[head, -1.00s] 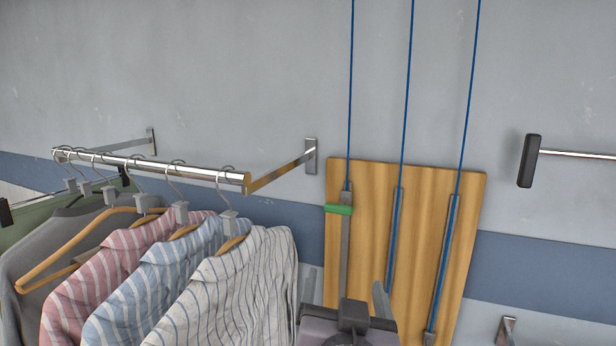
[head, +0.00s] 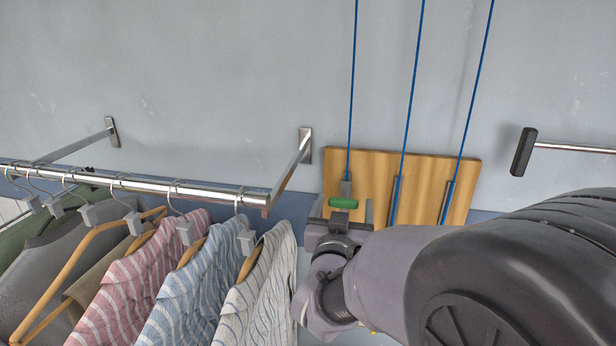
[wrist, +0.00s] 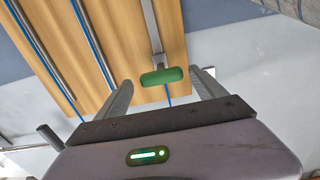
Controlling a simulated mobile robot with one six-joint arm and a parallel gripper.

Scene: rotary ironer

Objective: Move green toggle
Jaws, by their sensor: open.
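The green toggle (head: 343,203) sits at the top of the leftmost metal slot of a wooden board (head: 390,162) on the wall. In the wrist view the green toggle (wrist: 161,76) lies between the two spread fingers, near their tips. My gripper (head: 342,208) is open at the toggle in the head view, with a finger on either side of it. No grip on the toggle shows. I cannot tell whether either finger touches it. My arm hides the lower part of the board and slots.
A chrome rail (head: 140,186) with shirts on hangers (head: 265,255) stands close on the left. Blue cords (head: 408,90) run up from the board. A black-ended bar (head: 524,152) sticks out at the right. The wall above the board is clear apart from the cords.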

